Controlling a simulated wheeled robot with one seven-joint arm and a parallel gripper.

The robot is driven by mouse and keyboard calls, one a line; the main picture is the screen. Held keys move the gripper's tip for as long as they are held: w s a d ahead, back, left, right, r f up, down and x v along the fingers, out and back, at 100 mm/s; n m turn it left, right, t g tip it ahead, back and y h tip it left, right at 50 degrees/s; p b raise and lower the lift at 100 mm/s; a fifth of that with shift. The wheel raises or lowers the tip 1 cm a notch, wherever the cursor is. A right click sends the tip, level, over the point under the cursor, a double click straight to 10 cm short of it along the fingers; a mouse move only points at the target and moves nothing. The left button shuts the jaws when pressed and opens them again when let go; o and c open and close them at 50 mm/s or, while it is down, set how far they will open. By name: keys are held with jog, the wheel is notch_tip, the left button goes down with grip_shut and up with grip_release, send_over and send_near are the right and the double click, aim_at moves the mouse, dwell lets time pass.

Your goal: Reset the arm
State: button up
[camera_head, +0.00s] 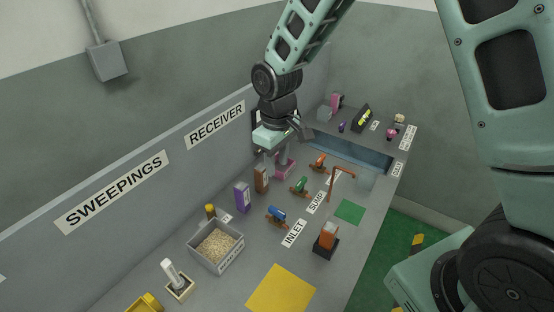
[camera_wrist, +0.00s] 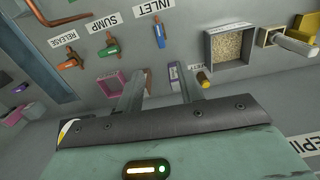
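My gripper (camera_head: 287,153) hangs over the back part of the grey bench (camera_head: 200,285), below the RECEIVER label, with its fingers pointing down. In the wrist view its two fingers (camera_wrist: 163,82) are spread apart with nothing held between them. My arm reaches in from the top of the head view and hides part of the back wall.
Brown (camera_head: 261,179) and purple (camera_head: 241,197) blocks stand near the wall. Orange (camera_head: 319,162), green (camera_head: 300,186) and blue (camera_head: 277,214) valves line the bench. A bin of grains (camera_head: 216,247), a white cylinder (camera_head: 171,273) and a yellow mat (camera_head: 281,290) lie nearer. A trough (camera_head: 350,151) crosses the far end.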

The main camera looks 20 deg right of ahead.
dwell(0.3)
jog(key=s+a+r+p, duration=0.1)
jog(key=s+r, duration=0.3)
jog(key=s, duration=0.4)
jog(key=s+a+r+p, duration=0.1)
jog(key=s+a+r, duration=0.2)
jog(key=s+r, duration=0.2)
jog(key=s+a+r+n+p, duration=0.1)
jog(key=s+r, duration=0.3)
jog(key=s, duration=0.8)
jog(key=shift+a+r+y, duration=0.15)
jog(key=shift+a+y, duration=0.15)
jog(key=shift+a, duration=0.35)
dwell(4.6)
